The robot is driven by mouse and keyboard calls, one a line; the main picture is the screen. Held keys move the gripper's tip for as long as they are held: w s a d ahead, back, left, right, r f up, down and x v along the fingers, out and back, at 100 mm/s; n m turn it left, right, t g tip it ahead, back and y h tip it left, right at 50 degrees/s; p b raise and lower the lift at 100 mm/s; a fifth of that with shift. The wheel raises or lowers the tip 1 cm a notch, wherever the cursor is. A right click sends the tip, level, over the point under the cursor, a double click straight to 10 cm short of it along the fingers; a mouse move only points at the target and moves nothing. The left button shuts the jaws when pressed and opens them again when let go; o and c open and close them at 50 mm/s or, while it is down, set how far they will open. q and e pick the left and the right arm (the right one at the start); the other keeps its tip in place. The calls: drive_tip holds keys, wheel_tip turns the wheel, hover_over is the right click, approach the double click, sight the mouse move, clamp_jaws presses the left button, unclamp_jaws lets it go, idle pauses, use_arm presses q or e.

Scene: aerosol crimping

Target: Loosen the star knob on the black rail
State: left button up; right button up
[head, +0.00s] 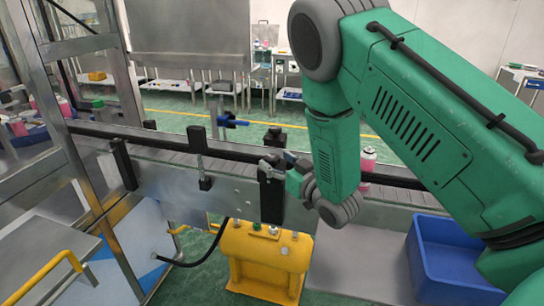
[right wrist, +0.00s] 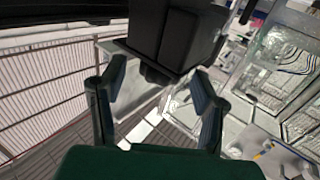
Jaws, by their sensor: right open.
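The black rail (head: 235,148) runs along the conveyor, carried by several black upright brackets. My right gripper (head: 279,162) is at the black bracket block (head: 271,198) in the middle of the head view. In the right wrist view its two fingers (right wrist: 158,76) are spread apart, with the dark block (right wrist: 180,32) ahead of them. A small dark rounded part under that block, possibly the star knob (right wrist: 152,73), sits between the fingertips. I cannot tell whether they touch it. In the head view my gripper and arm hide the knob. My left gripper is not in view.
A pink can (head: 367,160) stands on the conveyor behind my arm. A yellow box (head: 262,262) is below, a blue bin (head: 445,258) at right. A metal frame (head: 60,110) stands at left.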

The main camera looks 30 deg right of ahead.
drive_tip(key=shift+w+a, duration=0.1)
drive_tip(key=shift+w, duration=0.95)
drive_tip(key=c, duration=1.2)
drive_tip(key=shift+c, duration=0.2)
